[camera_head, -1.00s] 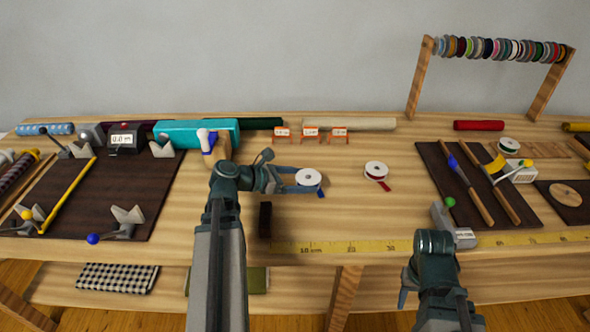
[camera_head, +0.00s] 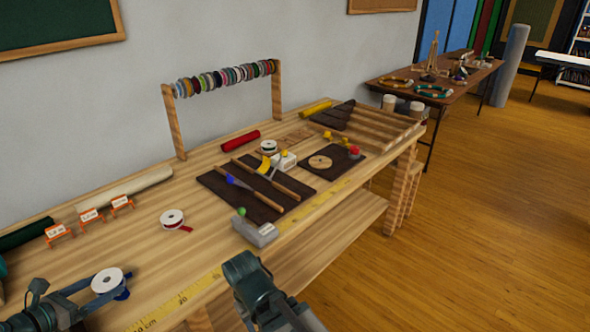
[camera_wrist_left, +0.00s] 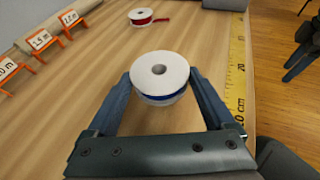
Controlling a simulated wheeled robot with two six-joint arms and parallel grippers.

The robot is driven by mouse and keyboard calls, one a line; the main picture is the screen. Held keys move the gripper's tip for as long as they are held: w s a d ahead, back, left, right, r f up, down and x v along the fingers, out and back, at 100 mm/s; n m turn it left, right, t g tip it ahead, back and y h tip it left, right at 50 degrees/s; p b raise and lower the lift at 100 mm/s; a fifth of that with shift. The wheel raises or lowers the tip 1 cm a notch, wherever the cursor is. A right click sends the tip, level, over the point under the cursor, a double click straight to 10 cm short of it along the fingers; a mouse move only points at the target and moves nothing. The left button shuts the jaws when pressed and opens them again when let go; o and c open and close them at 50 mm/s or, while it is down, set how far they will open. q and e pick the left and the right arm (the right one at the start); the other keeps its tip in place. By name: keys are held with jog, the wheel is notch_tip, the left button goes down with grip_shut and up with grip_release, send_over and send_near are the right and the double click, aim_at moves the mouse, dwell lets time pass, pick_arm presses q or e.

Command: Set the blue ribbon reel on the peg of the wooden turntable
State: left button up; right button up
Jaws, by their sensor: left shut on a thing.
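The blue ribbon reel (camera_head: 107,279), with white flanges and a blue band, is held in my left gripper (camera_head: 104,287). In the left wrist view the reel (camera_wrist_left: 158,68) sits upright between both fingers, its centre hole facing up. My left gripper is shut on it, over the left part of the bench. The wooden turntable (camera_head: 320,162) is a small round disc on a dark mat at the right part of the bench, well away from the reel. Its peg is too small to make out. My right arm shows at the bottom middle; its fingers are not clear.
A red ribbon reel (camera_head: 172,218) and a grey block with a green knob (camera_head: 256,231) stand between reel and turntable. A dark mat (camera_head: 258,190) holds wooden rods. A spool rack (camera_head: 170,122) stands behind. A yellow tape measure (camera_head: 190,294) runs along the front edge.

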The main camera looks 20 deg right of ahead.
dwell(0.3)
pick_arm(q)
notch_tip(320, 180, up, 14)
jog(key=p, duration=1.4)
jog(key=shift+r, duration=0.15)
